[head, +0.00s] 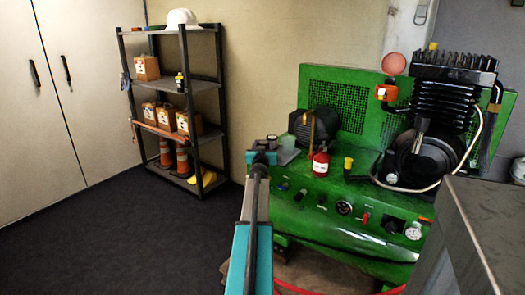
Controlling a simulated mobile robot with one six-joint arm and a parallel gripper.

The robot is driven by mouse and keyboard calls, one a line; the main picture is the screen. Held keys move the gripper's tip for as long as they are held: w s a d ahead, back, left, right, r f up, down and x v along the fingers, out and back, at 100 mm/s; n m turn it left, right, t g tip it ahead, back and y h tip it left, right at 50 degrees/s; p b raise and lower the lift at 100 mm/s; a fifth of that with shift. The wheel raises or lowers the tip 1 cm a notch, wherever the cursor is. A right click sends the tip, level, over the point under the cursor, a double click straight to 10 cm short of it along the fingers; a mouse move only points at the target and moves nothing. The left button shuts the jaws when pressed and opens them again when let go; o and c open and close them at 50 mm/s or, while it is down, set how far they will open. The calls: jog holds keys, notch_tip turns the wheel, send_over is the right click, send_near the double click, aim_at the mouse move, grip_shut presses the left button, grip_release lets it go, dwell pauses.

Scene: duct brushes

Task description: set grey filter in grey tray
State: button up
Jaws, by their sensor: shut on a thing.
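My gripper (264,157) is at the end of the teal and grey arm that rises from the bottom middle of the head view. It is over the left end of the green machine's top and looks shut on a small grey piece, seemingly the grey filter (260,145). The fingers hide part of it. A pale grey, shallow thing, seemingly the grey tray (288,156), lies on the green top just right of the gripper. I cannot tell whether the filter touches it. A small dark cylinder with a pale top (272,141) shows right behind the gripper.
The green compressor (340,205) carries a red bottle (320,164), a yellow-capped part (348,164), gauges and a black finned motor (447,100). A grey metal block (485,235) stands at front right. A shelf (182,85) with boxes and cones stands back left. The left floor is clear.

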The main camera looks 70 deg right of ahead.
jog(key=shift+f, duration=0.2)
dwell(0.3)
jog(key=o, duration=1)
jog(key=shift+r, duration=0.1)
jog(key=shift+r, duration=0.15)
jog(key=shift+p+v, duration=0.35)
jog(key=shift+v, duration=5.7)
